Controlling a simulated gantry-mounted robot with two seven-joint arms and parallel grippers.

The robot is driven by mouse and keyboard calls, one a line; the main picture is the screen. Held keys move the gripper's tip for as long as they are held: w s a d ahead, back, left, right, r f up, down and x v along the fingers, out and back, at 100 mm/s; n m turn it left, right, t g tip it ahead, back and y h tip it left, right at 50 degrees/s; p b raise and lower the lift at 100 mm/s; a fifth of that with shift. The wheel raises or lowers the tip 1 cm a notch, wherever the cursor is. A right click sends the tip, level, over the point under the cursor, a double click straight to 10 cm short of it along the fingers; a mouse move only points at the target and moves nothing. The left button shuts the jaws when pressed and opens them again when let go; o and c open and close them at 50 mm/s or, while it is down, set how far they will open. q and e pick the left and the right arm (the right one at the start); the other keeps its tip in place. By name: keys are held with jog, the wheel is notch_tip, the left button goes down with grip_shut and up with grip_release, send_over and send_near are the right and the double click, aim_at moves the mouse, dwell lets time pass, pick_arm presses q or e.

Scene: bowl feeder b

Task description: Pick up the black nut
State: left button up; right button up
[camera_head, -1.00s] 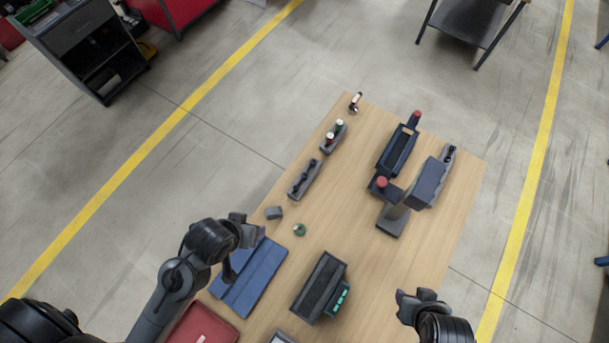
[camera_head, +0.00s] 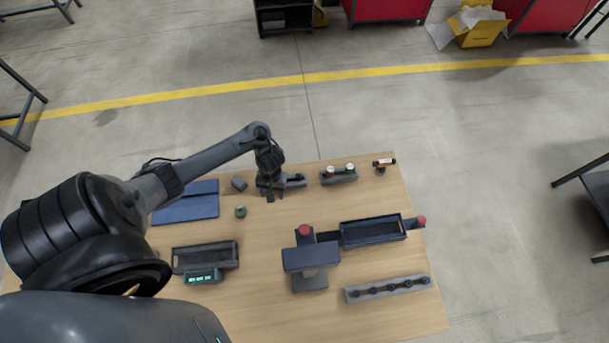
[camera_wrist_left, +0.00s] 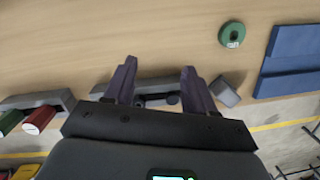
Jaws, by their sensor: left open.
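My left gripper (camera_head: 269,188) is over a grey holder (camera_head: 296,181) at the back edge of the table in the head view. In the left wrist view its two fingers (camera_wrist_left: 159,68) are apart, with nothing held between them. Behind and between the fingers shows the same grey holder (camera_wrist_left: 150,86), with small dark round parts (camera_wrist_left: 172,99) on it. Which of them is the black nut I cannot tell; the gripper hides part of the holder. My right gripper is out of view.
A grey block (camera_head: 239,183), a green round part (camera_head: 240,211) and a blue mat (camera_head: 190,205) lie left of the holder. Another holder (camera_head: 338,177) with red and green parts stands to its right. A strip with several black parts (camera_head: 388,289) lies at the front right.

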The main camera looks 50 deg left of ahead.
pick_arm(q)
jog(key=shift+t+y, duration=0.4)
jog(key=shift+t, duration=0.4)
jog(key=w+a+b, duration=0.1)
jog(key=w, duration=0.1)
jog(key=w+a+b, duration=0.1)
jog(key=w+a, duration=0.1)
jog(key=w, duration=0.1)
jog(key=w+a+r+b, duration=0.1)
jog(key=w, duration=0.1)
jog(key=shift+w+a+b, duration=0.3)
jog(key=shift+a, duration=0.05)
jog(key=shift+s+d+f+b, duration=0.1)
jog(key=shift+f+b, duration=0.3)
jog(key=shift+f, duration=0.55)
jog(key=f, duration=0.1)
jog(key=f+b, duration=0.1)
jog(key=f, duration=0.1)
jog(key=shift+s+f, duration=0.15)
jog(key=shift+s, duration=0.2)
jog(key=shift+w+f, duration=0.1)
jog(key=shift+f, duration=0.45)
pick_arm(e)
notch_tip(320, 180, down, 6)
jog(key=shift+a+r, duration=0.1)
